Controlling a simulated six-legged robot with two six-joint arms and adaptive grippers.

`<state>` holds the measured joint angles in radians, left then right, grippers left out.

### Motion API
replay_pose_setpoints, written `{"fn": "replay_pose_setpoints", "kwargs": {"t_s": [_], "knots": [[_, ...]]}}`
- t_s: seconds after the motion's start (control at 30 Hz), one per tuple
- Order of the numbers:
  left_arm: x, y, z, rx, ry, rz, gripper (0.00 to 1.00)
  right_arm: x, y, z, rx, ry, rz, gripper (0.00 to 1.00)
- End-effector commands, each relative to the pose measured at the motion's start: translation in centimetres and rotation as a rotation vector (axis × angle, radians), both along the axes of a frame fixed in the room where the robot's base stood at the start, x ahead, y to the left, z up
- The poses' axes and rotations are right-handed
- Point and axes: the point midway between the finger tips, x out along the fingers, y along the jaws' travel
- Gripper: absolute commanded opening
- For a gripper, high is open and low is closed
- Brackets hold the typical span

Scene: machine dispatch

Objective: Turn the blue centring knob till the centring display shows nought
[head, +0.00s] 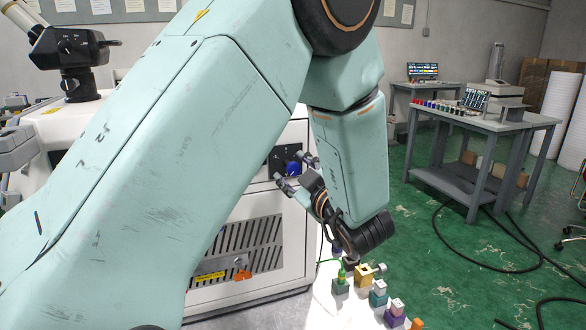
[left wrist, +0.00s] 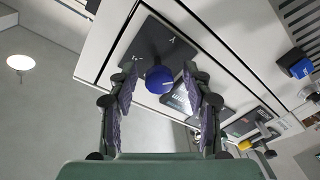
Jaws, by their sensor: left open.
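The blue knob (left wrist: 158,80) sits on a dark panel (left wrist: 150,42) on the white machine. It also shows in the head view (head: 293,168), partly hidden by my left gripper (head: 294,171). In the left wrist view my left gripper (left wrist: 162,74) is open, with one finger on each side of the knob. A gap seems to show on both sides; I cannot tell how deep the fingers reach around it. A small plate with a lit patch (left wrist: 180,101) lies beside the knob, partly behind a finger; I cannot read any number. My right gripper is not in view.
Another blue part (left wrist: 295,65) and a yellow part (left wrist: 250,141) stick out from the machine nearby. Several small coloured fittings, one yellow (head: 364,275), stand on a white surface below my arm. A grey table (head: 470,130) stands at the right. Cables lie on the green floor.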

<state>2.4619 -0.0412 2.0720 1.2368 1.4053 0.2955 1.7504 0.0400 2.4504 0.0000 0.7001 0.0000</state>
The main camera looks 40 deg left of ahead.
Motion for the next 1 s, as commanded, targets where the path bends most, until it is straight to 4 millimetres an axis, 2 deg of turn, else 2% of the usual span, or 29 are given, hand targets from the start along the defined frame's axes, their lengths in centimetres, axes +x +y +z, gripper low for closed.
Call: {"fn": "replay_pose_setpoints", "kwargs": {"t_s": [0.37, 0.9, 1.0], "knots": [[-0.17, -0.19, -0.01, 0.000, 0.000, 0.001, 0.49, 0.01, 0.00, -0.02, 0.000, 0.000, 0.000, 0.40], [-0.11, -0.05, -0.11, -0.002, 0.002, 0.000, 0.03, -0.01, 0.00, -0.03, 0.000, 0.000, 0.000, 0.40], [-0.07, 0.00, -0.13, -0.001, 0.003, 0.000, 0.00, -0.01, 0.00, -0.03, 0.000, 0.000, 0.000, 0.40]]}}
